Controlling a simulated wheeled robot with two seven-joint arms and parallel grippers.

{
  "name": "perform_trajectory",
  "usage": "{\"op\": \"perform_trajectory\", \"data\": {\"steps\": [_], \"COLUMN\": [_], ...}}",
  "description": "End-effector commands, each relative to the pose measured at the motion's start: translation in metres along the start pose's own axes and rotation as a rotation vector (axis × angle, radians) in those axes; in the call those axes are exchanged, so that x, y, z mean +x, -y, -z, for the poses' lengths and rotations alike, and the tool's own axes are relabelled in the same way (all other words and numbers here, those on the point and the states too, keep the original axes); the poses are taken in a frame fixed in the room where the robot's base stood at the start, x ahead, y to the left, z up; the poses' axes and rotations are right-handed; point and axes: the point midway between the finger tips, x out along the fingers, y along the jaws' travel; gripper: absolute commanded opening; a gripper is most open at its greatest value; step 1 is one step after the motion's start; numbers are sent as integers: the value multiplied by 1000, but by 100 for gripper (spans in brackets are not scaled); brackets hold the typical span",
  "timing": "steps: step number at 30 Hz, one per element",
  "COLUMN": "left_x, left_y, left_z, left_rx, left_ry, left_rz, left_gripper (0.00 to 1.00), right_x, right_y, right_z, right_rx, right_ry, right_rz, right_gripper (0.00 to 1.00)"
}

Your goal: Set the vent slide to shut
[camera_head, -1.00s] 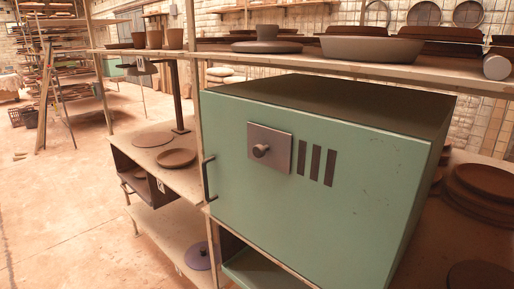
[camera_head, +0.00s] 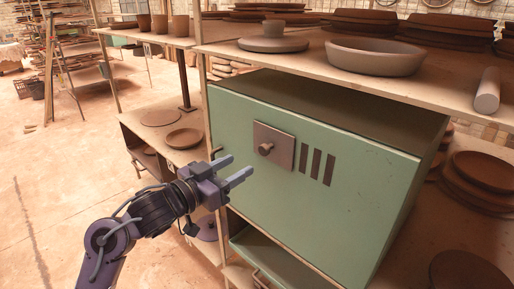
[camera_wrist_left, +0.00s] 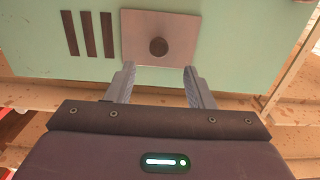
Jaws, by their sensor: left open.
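The vent slide (camera_head: 273,145) is a brown-grey plate with a round knob (camera_head: 265,149) on the front of a green cabinet (camera_head: 350,190). Several dark vertical slots (camera_head: 316,165) show uncovered to the right of the plate. My left gripper (camera_head: 245,167) is open and empty, in front of the cabinet, below and left of the knob. In the left wrist view the plate (camera_wrist_left: 181,28) and knob (camera_wrist_left: 158,46) lie beyond and between the open fingertips (camera_wrist_left: 158,75), not touching them. The slots (camera_wrist_left: 90,34) show there on the left. My right gripper is not in view.
A shelf above the cabinet holds a wide bowl (camera_head: 374,58), a lidded dish (camera_head: 273,38) and a pale cylinder (camera_head: 487,90). Brown plates (camera_head: 485,180) are stacked at the right. A lower green drawer or tray (camera_head: 275,258) sits under the cabinet. Open floor lies at the left.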

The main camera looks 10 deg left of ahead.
Motion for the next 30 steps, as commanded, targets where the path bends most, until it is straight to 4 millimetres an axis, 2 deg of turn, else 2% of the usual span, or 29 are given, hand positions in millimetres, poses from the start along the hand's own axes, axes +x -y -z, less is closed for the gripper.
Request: {"op": "perform_trajectory", "data": {"steps": [1, 5, 15, 20, 27, 30], "left_x": [1, 14, 66, 75, 76, 76], "left_y": [-2, -2, -2, -2, -2, -2], "left_z": [6, 9, 8, 6, 6, 6], "left_rx": [6, 4, 5, 8, 8, 8], "left_ry": [-6, -9, -7, -7, -7, -7], "left_rz": [-4, -4, -4, -2, -3, -3], "left_gripper": [48, 48, 48, 48, 48, 36], "right_x": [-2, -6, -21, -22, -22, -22], "right_y": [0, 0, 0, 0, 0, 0], "right_z": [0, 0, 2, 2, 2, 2], "right_rx": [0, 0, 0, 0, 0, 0], "right_ry": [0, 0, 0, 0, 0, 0], "right_rz": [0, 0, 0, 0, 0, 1], "right_gripper": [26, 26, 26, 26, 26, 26]}}
